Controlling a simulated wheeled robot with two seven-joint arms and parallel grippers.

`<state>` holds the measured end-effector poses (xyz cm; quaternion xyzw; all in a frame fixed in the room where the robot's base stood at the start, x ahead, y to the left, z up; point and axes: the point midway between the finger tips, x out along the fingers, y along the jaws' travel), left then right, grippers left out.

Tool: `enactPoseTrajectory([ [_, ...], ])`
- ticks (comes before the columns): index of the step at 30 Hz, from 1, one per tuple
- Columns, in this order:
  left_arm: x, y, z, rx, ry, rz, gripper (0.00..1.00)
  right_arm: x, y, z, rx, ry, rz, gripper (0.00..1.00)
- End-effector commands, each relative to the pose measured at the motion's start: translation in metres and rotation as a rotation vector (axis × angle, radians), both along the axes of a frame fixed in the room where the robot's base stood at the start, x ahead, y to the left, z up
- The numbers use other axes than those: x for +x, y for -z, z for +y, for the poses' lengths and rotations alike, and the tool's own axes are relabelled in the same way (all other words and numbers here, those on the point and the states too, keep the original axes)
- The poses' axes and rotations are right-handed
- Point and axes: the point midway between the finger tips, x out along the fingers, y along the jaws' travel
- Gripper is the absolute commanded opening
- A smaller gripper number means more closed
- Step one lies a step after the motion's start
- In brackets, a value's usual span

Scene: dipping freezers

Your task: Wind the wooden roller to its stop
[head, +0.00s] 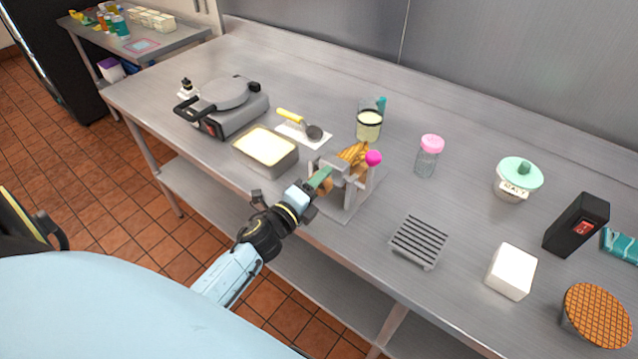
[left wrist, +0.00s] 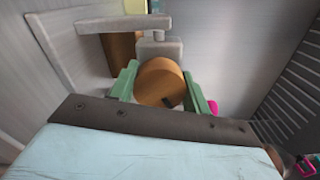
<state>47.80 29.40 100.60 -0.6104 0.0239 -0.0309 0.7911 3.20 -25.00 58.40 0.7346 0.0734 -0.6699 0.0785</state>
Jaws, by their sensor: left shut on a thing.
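The wooden roller sits in a grey metal stand (head: 349,196) at the table's front edge. Its round wooden end (left wrist: 160,83), with a small dark mark low on its face, fills the space between my green fingers in the left wrist view. My left gripper (head: 319,180) is shut on this end, reaching in from the front left; the gripper also shows in the left wrist view (left wrist: 160,88). A golden-brown ridged piece (head: 354,153) lies at the top of the stand, beside a pink ball (head: 374,158). Most of the roller is hidden. My right gripper is not seen.
A batter tub (head: 265,152) and waffle iron (head: 228,105) stand left.

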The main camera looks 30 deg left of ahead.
Motion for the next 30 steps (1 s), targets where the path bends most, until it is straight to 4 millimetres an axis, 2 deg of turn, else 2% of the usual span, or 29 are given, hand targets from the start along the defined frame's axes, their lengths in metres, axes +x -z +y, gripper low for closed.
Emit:
enactPoseTrajectory([
  [12, -0.0004, 0.0008, -0.0002, 0.008, 0.000, 0.002, 0.25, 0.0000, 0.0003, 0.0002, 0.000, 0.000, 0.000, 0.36],
  [13, -0.0004, 0.0008, -0.0002, 0.008, 0.000, 0.002, 0.49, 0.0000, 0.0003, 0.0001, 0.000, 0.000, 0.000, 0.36],
  [18, -0.0003, 0.0006, -0.0001, 0.007, 0.001, 0.001, 0.69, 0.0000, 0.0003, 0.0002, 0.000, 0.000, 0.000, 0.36],
  [26, -0.0006, 0.0003, -0.0001, 0.007, 0.000, 0.000, 0.69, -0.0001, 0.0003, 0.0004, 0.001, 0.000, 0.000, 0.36],
  [30, -0.0087, 0.0009, 0.0004, 0.007, 0.001, 0.001, 0.69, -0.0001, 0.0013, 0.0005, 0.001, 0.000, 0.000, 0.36],
])
